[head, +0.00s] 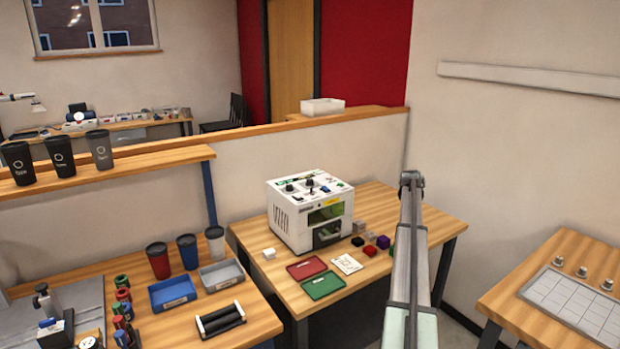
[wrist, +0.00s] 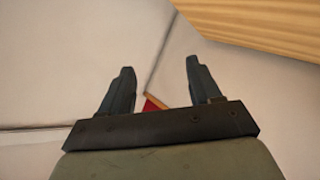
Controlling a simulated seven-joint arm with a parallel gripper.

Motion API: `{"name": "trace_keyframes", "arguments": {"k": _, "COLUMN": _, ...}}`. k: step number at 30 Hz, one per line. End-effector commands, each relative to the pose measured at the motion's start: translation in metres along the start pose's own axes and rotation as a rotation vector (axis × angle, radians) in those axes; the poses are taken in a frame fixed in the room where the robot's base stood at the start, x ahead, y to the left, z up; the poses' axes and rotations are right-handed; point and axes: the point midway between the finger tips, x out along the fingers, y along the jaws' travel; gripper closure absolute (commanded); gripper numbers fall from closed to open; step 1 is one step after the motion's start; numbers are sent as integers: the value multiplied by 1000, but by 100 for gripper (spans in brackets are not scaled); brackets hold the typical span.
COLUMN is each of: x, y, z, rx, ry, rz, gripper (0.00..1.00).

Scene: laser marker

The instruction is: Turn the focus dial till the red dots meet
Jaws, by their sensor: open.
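The laser marker (head: 310,212) is a white box with a greenish window, standing on the wooden table in the middle of the head view. Dark knobs (head: 309,182) sit on its top panel among small coloured labels; I cannot tell which one is the focus dial. No red dots can be made out. My gripper (wrist: 158,85) shows in the wrist view with its two dark fingers apart and nothing between them. It faces pale wall, away from the marker. In the head view my arm rises to the right of the marker, and the gripper cannot be made out.
In front of the marker lie a red tray (head: 306,268), a green tray (head: 323,285) and a white card (head: 347,264). Several small coloured blocks (head: 370,250) sit at its right. The left table holds cups (head: 158,261) and a blue bin (head: 172,292). A low wall stands behind.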

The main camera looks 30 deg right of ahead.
Motion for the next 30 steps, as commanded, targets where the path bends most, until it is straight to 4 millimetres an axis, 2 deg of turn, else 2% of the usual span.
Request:
{"name": "trace_keyframes", "arguments": {"k": 1, "x": -1, "y": -17, "z": -24, "rx": 77, "ry": -39, "rz": -42, "gripper": 37}}
{"name": "trace_keyframes", "arguments": {"k": 5, "x": -19, "y": -62, "z": -67, "rx": 296, "ry": -180, "rz": -137, "gripper": 37}}
{"name": "trace_keyframes", "arguments": {"k": 8, "x": -41, "y": -97, "z": -101, "rx": 454, "ry": -305, "rz": -191, "gripper": 37}}
{"name": "trace_keyframes", "arguments": {"k": 14, "x": -103, "y": -162, "z": -167, "rx": 731, "ry": -589, "rz": -235, "gripper": 37}}
{"name": "trace_keyframes", "arguments": {"k": 18, "x": -160, "y": -202, "z": -212, "rx": 887, "ry": -800, "rz": -210, "gripper": 37}}
{"name": "trace_keyframes", "arguments": {"k": 24, "x": -237, "y": -240, "z": -260, "rx": 1026, "ry": -1046, "rz": -114, "gripper": 37}}
{"name": "trace_keyframes", "arguments": {"k": 27, "x": -263, "y": -248, "z": -273, "rx": 1061, "ry": -1122, "rz": -67, "gripper": 37}}
{"name": "trace_keyframes", "arguments": {"k": 30, "x": -278, "y": -253, "z": -280, "rx": 1078, "ry": -1164, "rz": -37, "gripper": 37}}
